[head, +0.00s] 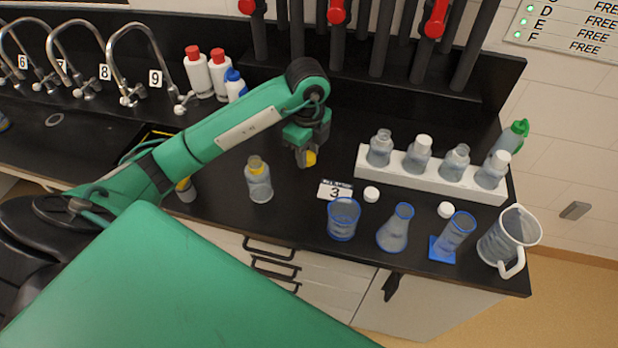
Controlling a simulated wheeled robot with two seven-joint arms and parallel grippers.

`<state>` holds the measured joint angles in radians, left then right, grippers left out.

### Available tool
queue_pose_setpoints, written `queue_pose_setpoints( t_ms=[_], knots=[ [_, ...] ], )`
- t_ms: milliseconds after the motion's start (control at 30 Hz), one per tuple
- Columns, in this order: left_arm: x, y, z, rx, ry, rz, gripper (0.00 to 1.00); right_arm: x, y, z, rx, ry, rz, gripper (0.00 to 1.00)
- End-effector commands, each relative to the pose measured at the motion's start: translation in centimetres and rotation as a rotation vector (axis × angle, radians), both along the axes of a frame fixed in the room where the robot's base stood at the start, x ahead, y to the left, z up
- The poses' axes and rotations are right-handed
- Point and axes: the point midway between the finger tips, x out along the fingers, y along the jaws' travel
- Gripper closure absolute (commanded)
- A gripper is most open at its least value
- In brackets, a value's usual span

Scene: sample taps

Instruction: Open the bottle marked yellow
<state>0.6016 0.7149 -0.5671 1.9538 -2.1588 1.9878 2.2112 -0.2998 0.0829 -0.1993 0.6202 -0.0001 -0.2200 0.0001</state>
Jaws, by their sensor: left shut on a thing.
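My left gripper (308,152) points down above the black bench and is shut on a small yellow cap (310,158). A clear bottle (259,182) with yellow at its neck stands upright on the bench, left of the gripper and apart from it. Its top looks uncapped. Another small container (186,191) with some yellow on it stands further left, partly hidden by my left arm. My right gripper is not in view.
A white rack (432,182) with several bottles stands at the right. Two white caps, a sign marked 3 (335,190), a beaker (343,218), a flask (395,228), a cylinder (455,236) and a jug (507,240) stand near the front edge. Taps are at left.

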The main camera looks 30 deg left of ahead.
Motion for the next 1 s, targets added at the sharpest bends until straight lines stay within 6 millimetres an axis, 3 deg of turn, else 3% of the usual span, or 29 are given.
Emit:
queue_pose_setpoints(
  t_ms=[200, 433, 600, 1000],
  knots=[
    [-0.2, 0.0, -4.5, 0.003, 0.005, -0.001, 0.95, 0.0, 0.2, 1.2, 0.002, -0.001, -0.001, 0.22],
    [-0.1, 0.0, -6.6, 0.001, 0.004, 0.000, 0.95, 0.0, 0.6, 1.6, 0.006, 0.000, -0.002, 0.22],
    [-0.1, 0.0, -9.1, 0.002, 0.004, 0.000, 0.95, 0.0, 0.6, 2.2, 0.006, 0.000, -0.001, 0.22],
    [0.0, 0.0, -10.2, 0.001, 0.000, -0.002, 0.95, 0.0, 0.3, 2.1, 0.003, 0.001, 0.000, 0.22]
  ],
)
